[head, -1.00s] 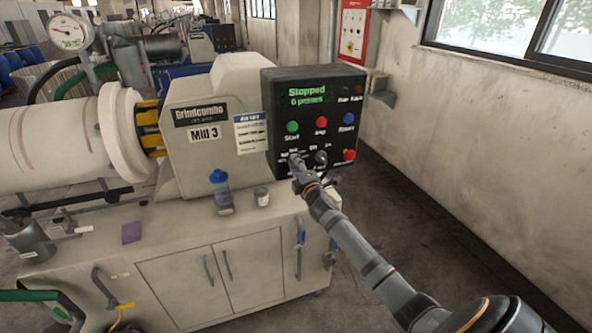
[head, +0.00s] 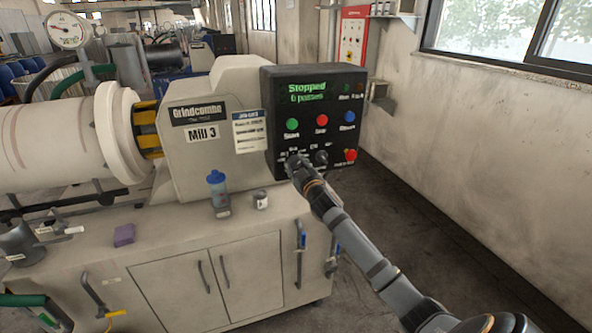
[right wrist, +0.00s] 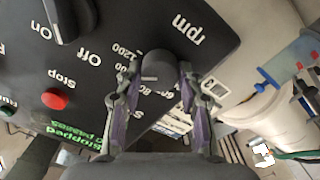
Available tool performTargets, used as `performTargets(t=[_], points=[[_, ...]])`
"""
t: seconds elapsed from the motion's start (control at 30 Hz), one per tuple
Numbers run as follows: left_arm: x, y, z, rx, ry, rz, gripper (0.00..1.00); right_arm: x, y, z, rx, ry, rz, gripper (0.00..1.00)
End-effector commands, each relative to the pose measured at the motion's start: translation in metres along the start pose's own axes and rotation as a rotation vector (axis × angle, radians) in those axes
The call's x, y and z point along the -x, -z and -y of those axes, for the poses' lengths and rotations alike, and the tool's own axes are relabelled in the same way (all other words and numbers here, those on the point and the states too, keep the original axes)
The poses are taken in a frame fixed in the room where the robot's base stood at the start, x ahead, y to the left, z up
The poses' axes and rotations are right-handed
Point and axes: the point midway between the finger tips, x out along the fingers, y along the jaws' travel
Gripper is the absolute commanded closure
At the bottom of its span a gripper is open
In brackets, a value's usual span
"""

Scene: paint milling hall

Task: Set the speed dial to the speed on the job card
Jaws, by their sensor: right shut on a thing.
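The speed dial (right wrist: 157,66) is a dark round knob on the black control panel (head: 270,105), with "rpm" and speed numbers such as 1200 printed around it. My right gripper (right wrist: 159,78) is shut on the dial, one finger on each side of it. In the head view this gripper (head: 296,164) covers the dial at the panel's lower left. I cannot tell which number the dial points to. The job card (head: 250,132) is a white sheet with a blue top on the mill, left of the panel; its writing is too small to read. My left gripper is not in view.
The panel display (head: 307,92) reads "Stopped", 0 passes. Green, red and blue buttons sit below it. An On/Off switch (right wrist: 66,18) is beside the dial, and a red knob (head: 350,155) at lower right.

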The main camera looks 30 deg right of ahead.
Motion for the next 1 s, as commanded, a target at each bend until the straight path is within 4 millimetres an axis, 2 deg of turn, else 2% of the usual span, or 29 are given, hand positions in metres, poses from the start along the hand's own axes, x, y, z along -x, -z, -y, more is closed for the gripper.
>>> performTargets(t=[0.03,0.5,1.0], points=[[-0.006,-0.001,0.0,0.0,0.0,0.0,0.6,0.0,-0.005,0.003,-0.042,0.001,0.004,0.94],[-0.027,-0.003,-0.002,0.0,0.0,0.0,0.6,0.0,-0.005,0.002,-0.436,0.0,0.006,0.94],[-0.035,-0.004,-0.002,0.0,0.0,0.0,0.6,0.0,-0.004,0.001,-0.614,0.001,0.008,0.94]])
